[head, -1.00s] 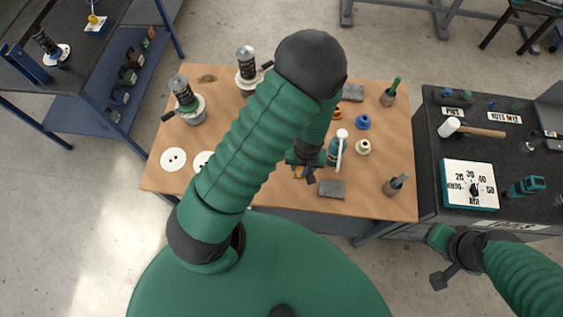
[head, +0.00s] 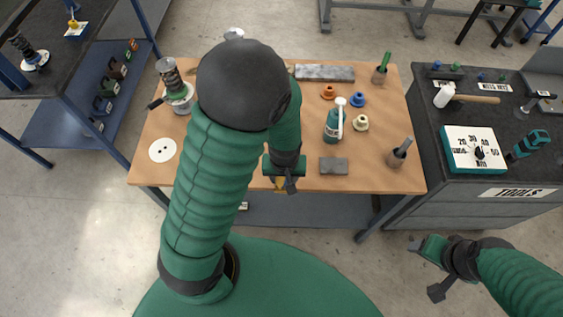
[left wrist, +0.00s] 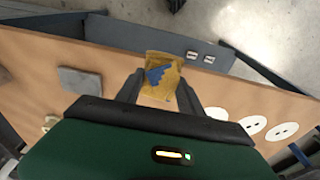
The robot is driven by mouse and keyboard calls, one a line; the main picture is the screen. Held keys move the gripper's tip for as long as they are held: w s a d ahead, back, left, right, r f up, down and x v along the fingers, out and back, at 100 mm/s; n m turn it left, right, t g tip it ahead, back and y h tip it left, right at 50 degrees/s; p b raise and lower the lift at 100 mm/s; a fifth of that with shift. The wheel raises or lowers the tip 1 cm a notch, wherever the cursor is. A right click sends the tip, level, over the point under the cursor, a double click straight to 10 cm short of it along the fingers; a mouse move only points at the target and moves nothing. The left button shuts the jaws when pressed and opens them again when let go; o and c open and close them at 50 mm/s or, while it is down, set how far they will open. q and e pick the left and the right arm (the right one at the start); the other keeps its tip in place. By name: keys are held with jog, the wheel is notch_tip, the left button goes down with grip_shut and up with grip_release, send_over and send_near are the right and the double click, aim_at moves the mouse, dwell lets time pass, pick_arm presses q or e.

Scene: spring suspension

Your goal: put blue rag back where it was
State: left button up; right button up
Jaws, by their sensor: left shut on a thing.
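My left gripper (head: 284,184) is over the front edge of the wooden table. In the left wrist view its fingers (left wrist: 160,90) are closed on a small yellow-tan piece with a blue zigzag patch (left wrist: 158,80), which looks like a soft cloth or packet.
The table (head: 300,180) holds a grey block (head: 333,166), a teal bottle (head: 334,122), cups with tools, coloured bushings and a spring strut (head: 176,85). White discs (head: 162,150) lie at the left. A black tool bench (head: 440,185) stands right. My left arm hides the table's middle-left.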

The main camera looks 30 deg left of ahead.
pick_arm(q)
jog(key=w+a, duration=0.1)
jog(key=w, duration=0.1)
jog(key=w+a, duration=0.2)
jog(key=w, duration=0.1)
jog(key=w+a+f, duration=0.1)
jog(key=w+a, duration=0.1)
jog(key=shift+w+p, duration=0.2)
jog(key=shift+p, duration=0.1)
jog(key=f, duration=0.3)
jog(key=shift+s+a+f, duration=0.1)
jog(key=shift+a+f, duration=0.2)
jog(key=shift+f, duration=0.05)
jog(key=shift+d, duration=0.2)
jog(key=o, duration=1.1)
jog(key=shift+d, duration=0.1)
jog(key=shift+o, duration=1)
jog(key=shift+a, duration=0.2)
